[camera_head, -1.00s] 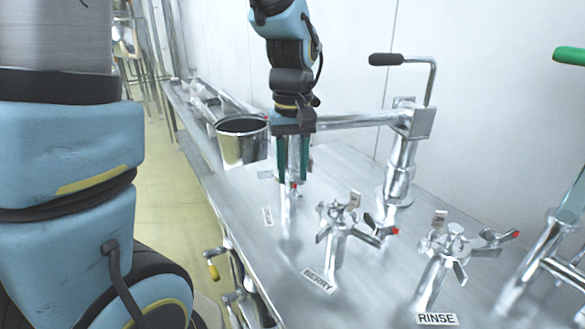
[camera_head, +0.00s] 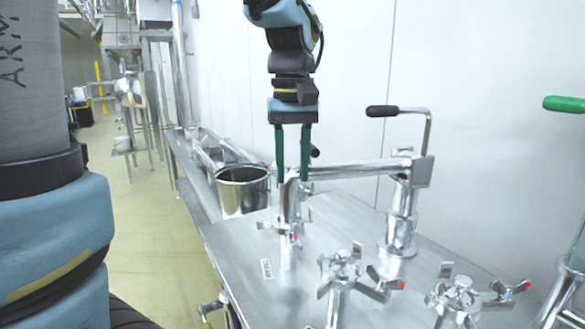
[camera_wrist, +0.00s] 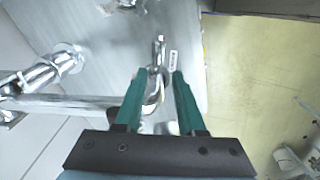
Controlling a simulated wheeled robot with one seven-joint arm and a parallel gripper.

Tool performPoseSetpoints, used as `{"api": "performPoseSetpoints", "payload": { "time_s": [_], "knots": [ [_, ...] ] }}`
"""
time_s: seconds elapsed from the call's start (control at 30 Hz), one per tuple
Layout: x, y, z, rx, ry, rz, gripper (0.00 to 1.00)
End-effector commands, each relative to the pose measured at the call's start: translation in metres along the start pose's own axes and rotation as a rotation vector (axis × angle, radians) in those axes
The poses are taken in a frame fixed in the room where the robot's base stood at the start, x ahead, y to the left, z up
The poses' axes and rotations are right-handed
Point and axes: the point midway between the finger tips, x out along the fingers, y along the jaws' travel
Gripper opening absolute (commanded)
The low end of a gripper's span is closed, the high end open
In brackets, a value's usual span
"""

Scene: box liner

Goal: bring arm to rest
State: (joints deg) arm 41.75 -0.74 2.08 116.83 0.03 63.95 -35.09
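My gripper (camera_head: 292,180) hangs fingers-down from my arm at the top centre in the head view. Its two green fingers are apart, with nothing held between them. It is above the steel counter, close to the end of the horizontal steel spout (camera_head: 355,169) and an upright steel fitting (camera_head: 289,212). I cannot tell whether it touches either. In the wrist view the open fingers (camera_wrist: 159,73) point over the counter, with the spout crossing behind them.
A steel pot (camera_head: 243,199) is left of the gripper. Several tap handles, including a red-tipped one (camera_head: 345,272), stand on the counter (camera_head: 325,215) in front. A black-handled lever (camera_head: 383,111) rises at right, near the white wall. Open floor (camera_head: 140,215) lies left.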

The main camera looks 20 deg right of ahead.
Motion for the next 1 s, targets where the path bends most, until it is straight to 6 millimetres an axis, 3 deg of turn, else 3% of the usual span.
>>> {"api": "performPoseSetpoints", "payload": {
  "time_s": [0.27, 0.37, 0.5, 0.7, 0.83, 1.0],
  "knots": [
    [0.009, -0.010, -0.005, -0.004, 0.003, 0.002, 0.39],
    [0.033, -0.037, -0.015, -0.009, 0.014, 0.008, 0.39],
    [0.081, -0.096, -0.024, -0.008, 0.048, 0.019, 0.39],
    [0.135, -0.170, -0.012, 0.003, 0.103, 0.016, 0.39],
    [0.153, -0.196, -0.002, 0.011, 0.128, 0.009, 0.39],
    [0.160, -0.205, 0.004, 0.019, 0.139, 0.005, 0.39]
  ]
}}
